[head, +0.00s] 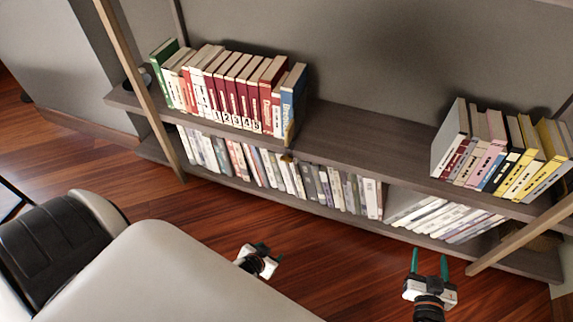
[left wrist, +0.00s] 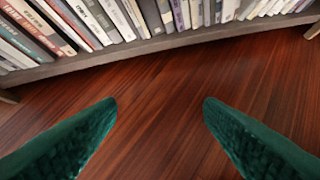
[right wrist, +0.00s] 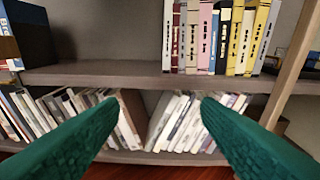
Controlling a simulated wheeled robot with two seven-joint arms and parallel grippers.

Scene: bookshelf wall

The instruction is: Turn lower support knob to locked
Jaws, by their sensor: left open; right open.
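A small brass-coloured piece (head: 287,156), which may be the lower support knob, sits on the front edge of the middle shelf board below an upright tan bookend (head: 290,132). It is too small to tell which way it is turned. My left gripper (head: 262,252) is open and empty over the floor, below and in front of the shelf. In the left wrist view its green fingers (left wrist: 160,102) stand wide apart over bare wood. My right gripper (head: 429,255) is open and empty before the lower shelf at the right; its fingers (right wrist: 157,98) show leaning books behind them.
The middle shelf board (head: 350,145) is bare between red and blue books (head: 240,90) and a right-hand group (head: 505,150). The lower shelf holds a long book row (head: 320,185) and leaning books (head: 450,220). Slanted wooden posts (head: 140,85) frame the shelves. The wooden floor (head: 190,205) is clear.

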